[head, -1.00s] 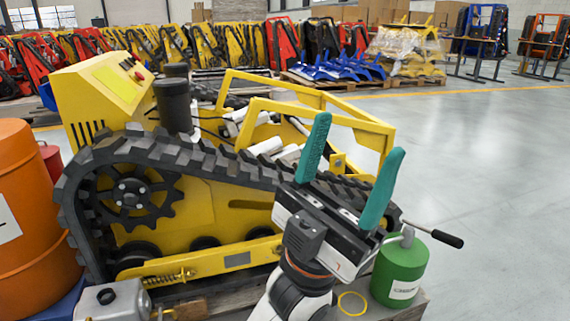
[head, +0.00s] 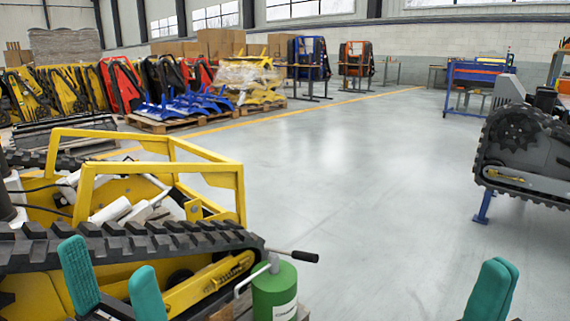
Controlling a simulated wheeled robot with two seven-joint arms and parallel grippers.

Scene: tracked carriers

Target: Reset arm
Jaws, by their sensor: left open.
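My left gripper (head: 113,288) shows at the bottom left of the head view. Its two teal fingers stand apart with nothing between them, in front of the yellow tracked carrier (head: 208,284). My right gripper (head: 493,290) shows at the bottom right edge. Its teal fingers overlap from this angle, so their gap is hidden. I see no object at its fingertips. Most of both arms is out of view.
A green canister (head: 274,290) with a black-gripped lever stands just right of the yellow carrier. A grey tracked carrier (head: 527,150) stands at the right on a blue support. Pallets with blue and yellow parts (head: 185,104) are at the back. The middle floor (head: 340,190) is clear.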

